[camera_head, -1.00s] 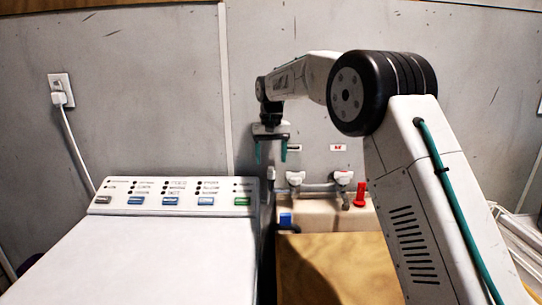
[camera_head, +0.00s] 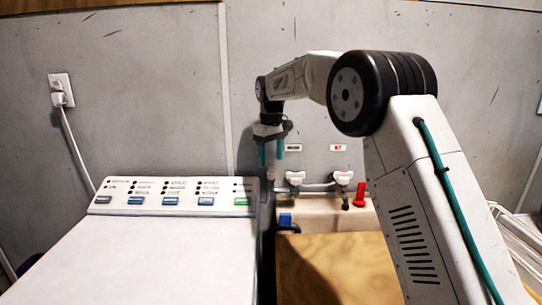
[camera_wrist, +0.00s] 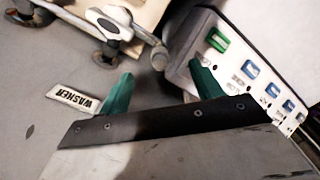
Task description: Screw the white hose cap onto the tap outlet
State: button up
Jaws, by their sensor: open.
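My gripper (camera_head: 270,160) is open, pointing down, its two teal fingers apart with nothing seen between them. It hangs in front of the wall, above the left end of the tap pipe (camera_head: 318,188). Two taps with white handles, the left one (camera_head: 295,178) and the right one (camera_head: 343,177), stand on the pipe.
The white washer (camera_head: 140,255) with its button panel (camera_head: 175,195) is close on the left. A red piece (camera_head: 360,194) and a blue piece (camera_head: 285,220) are near the pale trough (camera_head: 325,214). A wooden board (camera_head: 335,268) lies in front. The wall carries a WASHER label (camera_wrist: 72,98).

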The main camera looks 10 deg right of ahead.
aim_at(271, 167)
jog(key=shift+f, duration=0.15)
jog(key=shift+f, duration=2.05)
grip_shut()
dwell(1.2)
jog(key=m, duration=0.4)
jog(key=shift+m, duration=0.9)
